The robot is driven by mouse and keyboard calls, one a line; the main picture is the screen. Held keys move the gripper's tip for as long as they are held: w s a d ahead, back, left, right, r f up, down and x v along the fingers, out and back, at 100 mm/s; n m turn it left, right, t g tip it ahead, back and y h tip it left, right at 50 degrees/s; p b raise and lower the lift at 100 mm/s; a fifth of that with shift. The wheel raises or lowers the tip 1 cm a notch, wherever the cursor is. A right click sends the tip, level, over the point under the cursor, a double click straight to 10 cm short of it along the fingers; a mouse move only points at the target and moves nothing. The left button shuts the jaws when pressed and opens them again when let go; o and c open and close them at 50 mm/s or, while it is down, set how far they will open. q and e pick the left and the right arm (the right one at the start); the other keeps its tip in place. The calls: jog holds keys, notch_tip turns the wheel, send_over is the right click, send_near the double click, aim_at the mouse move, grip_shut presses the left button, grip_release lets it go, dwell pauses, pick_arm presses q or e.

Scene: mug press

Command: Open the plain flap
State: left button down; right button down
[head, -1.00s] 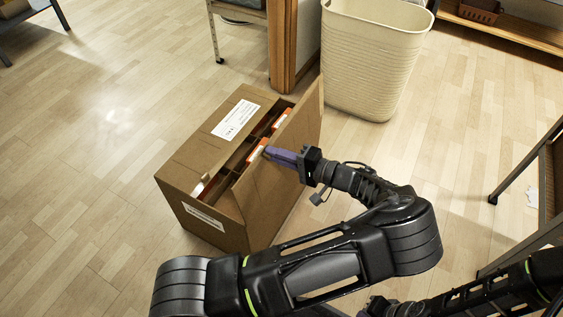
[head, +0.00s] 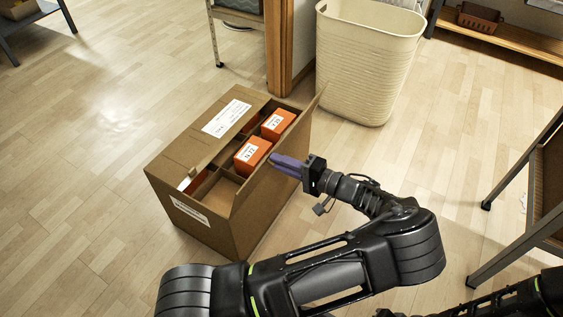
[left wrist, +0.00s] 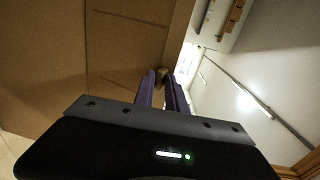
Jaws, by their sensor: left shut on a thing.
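A brown cardboard box (head: 190,160) stands on the floor in the head view. The labelled flap (head: 222,122) on the left lies flat. Orange boxes (head: 252,155) sit in divided compartments inside. My left gripper (head: 276,160) is shut on the plain flap's edge with its purple fingers. In the left wrist view the fingers (left wrist: 166,88) close at a brown cardboard edge, with cardboard filling the left.
A cream bin (head: 365,65) stands behind the box, near a wooden post (head: 279,50). A dark-framed table (head: 535,195) is at the right. The floor (head: 75,170) left of the box is clear.

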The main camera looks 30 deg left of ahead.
pick_arm(q)
jog(key=shift+s+f, duration=0.2)
jog(key=shift+f, duration=0.45)
jog(key=c, duration=1.5)
grip_release()
jog(key=shift+a, duration=0.15)
jog(key=shift+r, duration=0.1)
jog(key=shift+w, duration=0.1)
jog(key=d, duration=0.5)
jog(key=d+r, duration=0.1)
jog(key=d, duration=0.2)
jog(key=shift+w+p, duration=0.1)
jog(key=shift+p, duration=0.3)
jog(key=shift+a+f, duration=0.1)
